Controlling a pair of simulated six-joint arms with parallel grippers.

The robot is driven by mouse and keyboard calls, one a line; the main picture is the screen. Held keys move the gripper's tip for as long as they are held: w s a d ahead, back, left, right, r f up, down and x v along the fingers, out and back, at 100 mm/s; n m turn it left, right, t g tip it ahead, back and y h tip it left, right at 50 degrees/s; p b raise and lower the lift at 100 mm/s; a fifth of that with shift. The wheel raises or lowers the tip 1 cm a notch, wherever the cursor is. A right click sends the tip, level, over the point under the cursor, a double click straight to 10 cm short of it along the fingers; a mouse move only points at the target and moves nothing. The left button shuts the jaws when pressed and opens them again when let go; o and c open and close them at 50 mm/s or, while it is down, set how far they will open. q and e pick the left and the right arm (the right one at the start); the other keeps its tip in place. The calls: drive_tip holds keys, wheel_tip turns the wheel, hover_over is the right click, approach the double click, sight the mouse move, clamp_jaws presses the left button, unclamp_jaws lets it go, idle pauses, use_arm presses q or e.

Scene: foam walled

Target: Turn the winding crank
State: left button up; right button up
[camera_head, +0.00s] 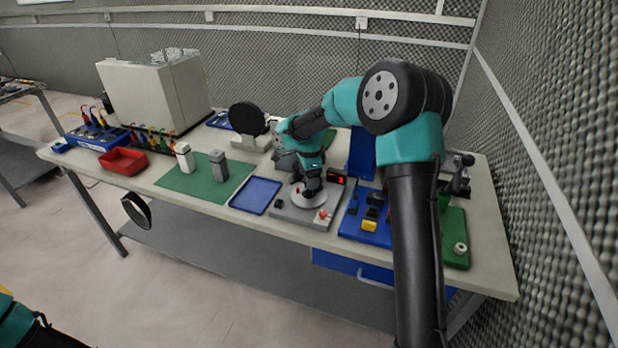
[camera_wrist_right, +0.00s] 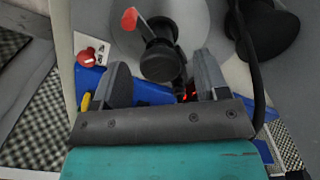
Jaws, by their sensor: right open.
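The winding device is a grey base (camera_head: 291,214) with a round pale disc on top, near the table's front edge. In the right wrist view the disc (camera_wrist_right: 205,25) carries a black hub (camera_wrist_right: 160,62) with a red-tipped crank handle (camera_wrist_right: 130,19). My right gripper (camera_head: 311,186) is over the disc and hides part of it in the head view. In the right wrist view the right gripper (camera_wrist_right: 161,78) is open, its fingers apart on either side of the hub's near end. Contact cannot be told. My left gripper is out of view.
A red button (camera_head: 323,214) is on the base's front corner, with a red display (camera_head: 340,180) behind. A blue tray (camera_head: 256,195) lies to the left and a blue board (camera_head: 364,226) with parts to the right. A green mat (camera_head: 203,187) holds two upright blocks.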

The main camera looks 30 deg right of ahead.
drive_tip(key=shift+f, duration=0.2)
drive_tip(key=c, duration=0.9)
drive_tip(key=shift+n, duration=0.7)
